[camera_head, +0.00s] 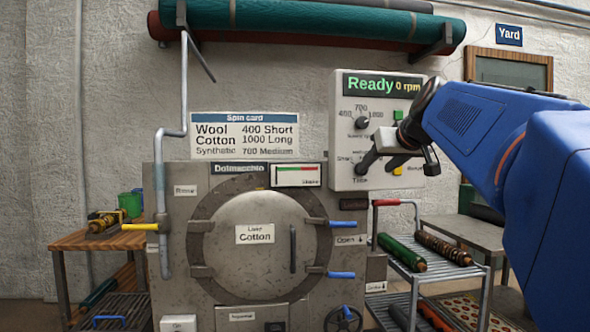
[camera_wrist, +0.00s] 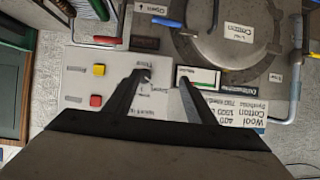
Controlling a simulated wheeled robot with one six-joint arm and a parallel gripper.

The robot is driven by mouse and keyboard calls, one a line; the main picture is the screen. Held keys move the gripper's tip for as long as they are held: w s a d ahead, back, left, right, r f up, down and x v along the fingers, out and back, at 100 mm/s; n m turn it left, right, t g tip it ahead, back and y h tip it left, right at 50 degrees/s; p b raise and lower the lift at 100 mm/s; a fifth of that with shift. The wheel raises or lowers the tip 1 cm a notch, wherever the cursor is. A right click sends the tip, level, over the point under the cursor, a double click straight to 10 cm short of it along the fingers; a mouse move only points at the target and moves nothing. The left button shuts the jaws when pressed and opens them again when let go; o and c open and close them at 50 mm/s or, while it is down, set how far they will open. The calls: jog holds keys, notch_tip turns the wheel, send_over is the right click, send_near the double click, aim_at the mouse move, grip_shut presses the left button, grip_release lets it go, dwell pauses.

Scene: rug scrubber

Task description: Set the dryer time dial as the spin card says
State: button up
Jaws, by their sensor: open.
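The control box (camera_head: 347,90) reads "Ready 0 rpm". Its time dial, above the "Time" label, is largely hidden behind my gripper (camera_head: 376,166); "Short" shows at its left, and I cannot tell its setting. The speed dial (camera_head: 361,123) above has 400, 700 and 1000 around it. The spin card (camera_head: 245,135) lists Wool 400 Short, Cotton 1000 Long, Synthetic 700 Medium. The load tag (camera_head: 255,234) on the drum door reads Cotton. My gripper is open at the lower panel; in the wrist view its two fingers (camera_wrist: 165,78) are spread apart. Contact with the dial is unclear.
A green button (camera_head: 398,115) and a yellow button (camera_head: 397,172) sit on the box's right side. Blue-handled latches (camera_head: 341,275) and a red-handled pipe (camera_head: 386,202) stick out below. A rack with rolls (camera_head: 402,252) stands at the right.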

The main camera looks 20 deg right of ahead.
jog(key=d+r+h, duration=0.1)
jog(key=d+r, duration=0.2)
jog(key=r, duration=0.1)
jog(key=r+x, duration=0.1)
jog(key=x, duration=1.6)
jog(key=shift+w+t, duration=0.4)
jog(key=shift+w, duration=0.05)
jog(key=shift+d+r, duration=0.1)
jog(key=shift+c, duration=0.3)
jog(key=c, duration=1)
